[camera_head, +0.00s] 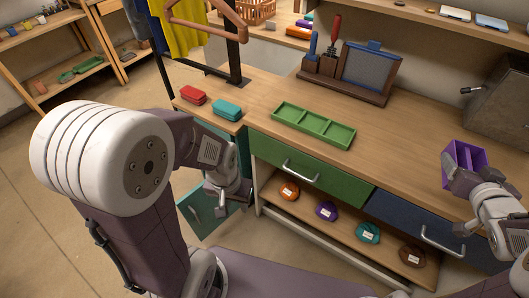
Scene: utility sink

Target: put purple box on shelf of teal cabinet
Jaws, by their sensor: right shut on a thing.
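The purple box (472,152), an open box with a divider, is at the right above the wooden worktop. My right gripper (460,178) is shut on its near side. The teal cabinet's door (204,222) is swung open at lower left, with a metal handle (194,214) on it. My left gripper (222,205) hangs in front of the cabinet, close to the open door; I cannot tell whether it touches the door or how far apart its fingers are. My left arm hides most of the cabinet's inside and its shelf.
A red case (193,95) and a teal case (227,109) lie on the cabinet's top. A green divided tray (313,126) and a tool rack (350,75) stand on the worktop.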

